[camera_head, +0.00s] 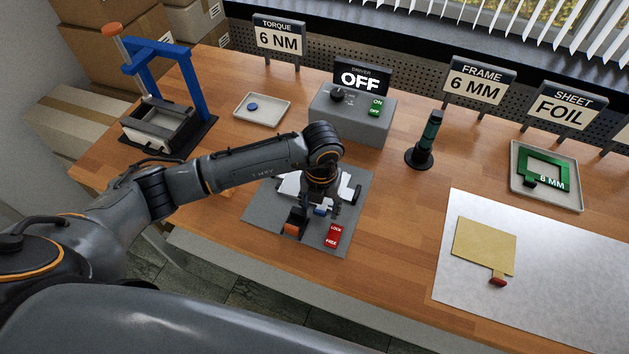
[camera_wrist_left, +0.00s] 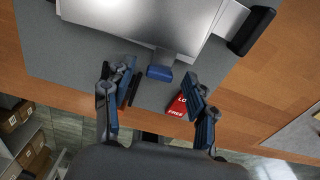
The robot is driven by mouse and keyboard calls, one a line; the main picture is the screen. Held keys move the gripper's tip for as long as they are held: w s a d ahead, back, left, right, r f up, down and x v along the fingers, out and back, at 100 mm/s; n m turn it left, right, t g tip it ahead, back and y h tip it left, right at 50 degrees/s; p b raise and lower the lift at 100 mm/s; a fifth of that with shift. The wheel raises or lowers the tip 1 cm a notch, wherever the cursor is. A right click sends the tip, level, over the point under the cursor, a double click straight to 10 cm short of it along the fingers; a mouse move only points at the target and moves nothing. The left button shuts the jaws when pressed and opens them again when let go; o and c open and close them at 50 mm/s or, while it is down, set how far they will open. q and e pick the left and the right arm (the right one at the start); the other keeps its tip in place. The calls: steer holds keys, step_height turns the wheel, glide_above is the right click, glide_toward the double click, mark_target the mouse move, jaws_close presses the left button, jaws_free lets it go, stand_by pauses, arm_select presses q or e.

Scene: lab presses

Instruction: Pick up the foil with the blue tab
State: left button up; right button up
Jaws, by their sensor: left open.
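The silver-white foil (camera_head: 289,184) lies on a grey plate (camera_head: 264,215) on the bench, partly hidden by my left arm in the head view. Its blue tab (camera_head: 320,210) points toward the near side. In the left wrist view the foil (camera_wrist_left: 150,18) fills the top, and the blue tab (camera_wrist_left: 160,71) sits between the fingertips. My left gripper (camera_head: 320,203) is open above the plate, with its fingers (camera_wrist_left: 158,90) on either side of the tab. No contact with the tab shows. My right gripper is not in view.
A red LOCK/FREE switch (camera_head: 333,236) and an orange part (camera_head: 295,222) are on the plate near the gripper. A grey driver box (camera_head: 350,123) reading OFF stands behind. A gold foil (camera_head: 484,246) with a red tab lies on a white sheet (camera_head: 560,262) at right.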

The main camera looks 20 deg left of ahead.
arm_select(q)
steer(key=shift+f, duration=0.15)
steer(key=shift+c, duration=0.2)
jaws_close()
